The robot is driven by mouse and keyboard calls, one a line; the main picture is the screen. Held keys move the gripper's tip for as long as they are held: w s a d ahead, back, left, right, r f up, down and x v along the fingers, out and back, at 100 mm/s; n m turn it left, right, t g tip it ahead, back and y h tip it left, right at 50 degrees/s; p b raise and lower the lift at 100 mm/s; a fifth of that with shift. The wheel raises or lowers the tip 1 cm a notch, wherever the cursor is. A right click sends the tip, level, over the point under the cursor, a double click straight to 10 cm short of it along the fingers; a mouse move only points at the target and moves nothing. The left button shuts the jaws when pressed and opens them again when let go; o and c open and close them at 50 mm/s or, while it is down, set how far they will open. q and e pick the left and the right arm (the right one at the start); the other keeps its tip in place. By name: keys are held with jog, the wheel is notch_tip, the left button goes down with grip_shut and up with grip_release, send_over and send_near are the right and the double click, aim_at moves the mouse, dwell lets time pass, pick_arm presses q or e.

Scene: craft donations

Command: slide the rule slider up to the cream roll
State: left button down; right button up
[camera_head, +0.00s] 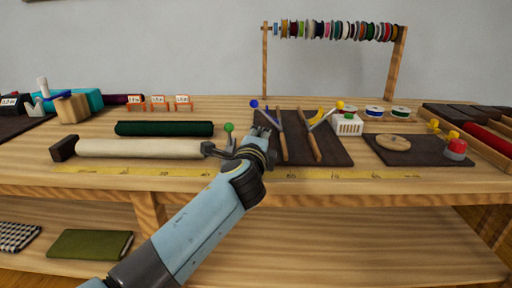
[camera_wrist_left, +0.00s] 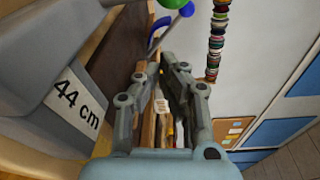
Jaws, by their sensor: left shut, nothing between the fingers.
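The cream roll (camera_head: 140,149) lies along the back of the yellow rule (camera_head: 120,170), its left end at a dark block (camera_head: 63,148). The grey rule slider (camera_head: 213,150) with a green knob (camera_head: 229,128) is at the roll's right end. They look touching or nearly so; I cannot tell which. In the left wrist view the slider (camera_wrist_left: 50,55) is large at the left, with a "44 cm" label (camera_wrist_left: 77,105). My left gripper (camera_head: 262,133) is shut and empty, just right of the slider; its fingers also show in the wrist view (camera_wrist_left: 161,65). My right gripper is not in view.
A dark green roll (camera_head: 165,128) lies behind the cream roll. Right of my gripper is a dark mat (camera_head: 335,155) with wooden sticks and ball-ended tools. A spool rack (camera_head: 265,70) stands behind. The rule's strip in front of the cream roll is clear.

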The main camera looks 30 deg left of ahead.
pick_arm(q)
jog(key=s+a, duration=0.1)
jog(key=s+a+p, duration=0.1)
jog(key=shift+s+a+r, duration=0.3)
jog(key=shift+a+r, duration=0.1)
jog(key=s+a, duration=0.1)
jog(key=a, duration=0.1)
jog(key=s+a, duration=0.1)
jog(key=a, duration=0.1)
jog(key=s+a, duration=0.1)
jog(key=a, duration=0.1)
jog(key=shift+s+a, duration=0.15)
jog(key=shift+s, duration=0.25)
jog(key=shift+f, duration=0.1)
